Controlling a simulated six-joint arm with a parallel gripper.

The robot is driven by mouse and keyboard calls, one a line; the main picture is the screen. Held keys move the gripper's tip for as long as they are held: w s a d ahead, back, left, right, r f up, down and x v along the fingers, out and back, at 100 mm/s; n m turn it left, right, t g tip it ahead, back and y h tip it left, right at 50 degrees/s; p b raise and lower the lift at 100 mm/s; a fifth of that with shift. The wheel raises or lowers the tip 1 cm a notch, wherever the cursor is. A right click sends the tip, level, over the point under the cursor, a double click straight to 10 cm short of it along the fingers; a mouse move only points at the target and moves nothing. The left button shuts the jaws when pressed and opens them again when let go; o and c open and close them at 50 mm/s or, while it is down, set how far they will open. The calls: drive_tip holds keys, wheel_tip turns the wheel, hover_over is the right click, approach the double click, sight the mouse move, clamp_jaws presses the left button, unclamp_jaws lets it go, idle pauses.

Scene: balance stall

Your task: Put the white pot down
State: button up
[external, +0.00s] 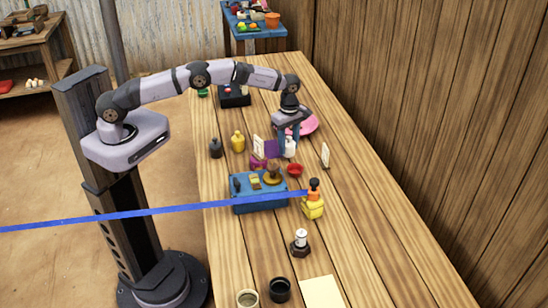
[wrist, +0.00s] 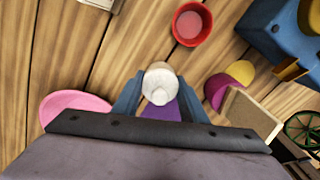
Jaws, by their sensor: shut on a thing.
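The white pot (external: 290,149) is between the blue fingers of my gripper (external: 289,143) in the external view. In the wrist view the white pot (wrist: 160,80) shows its round pale top, with one finger of my gripper (wrist: 161,88) on each side. My gripper is shut on it and points down over the wooden table (external: 350,215). I cannot tell whether the pot's base touches the table; its lower part is mostly hidden in the wrist view.
A red bowl (external: 295,170) and a blue balance base (external: 248,204) stand nearer the camera. A pink plate (external: 309,125) lies behind the gripper. Bare planks lie to the right.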

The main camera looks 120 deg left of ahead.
drive_tip(key=shift+f, duration=0.9)
drive_tip(key=shift+f, duration=0.2)
drive_tip(key=o, duration=1.4)
drive_tip(key=shift+r, duration=0.1)
wheel_tip(320, 180, up, 12)
drive_tip(key=shift+r+b, duration=0.1)
drive_tip(key=shift+b, duration=0.7)
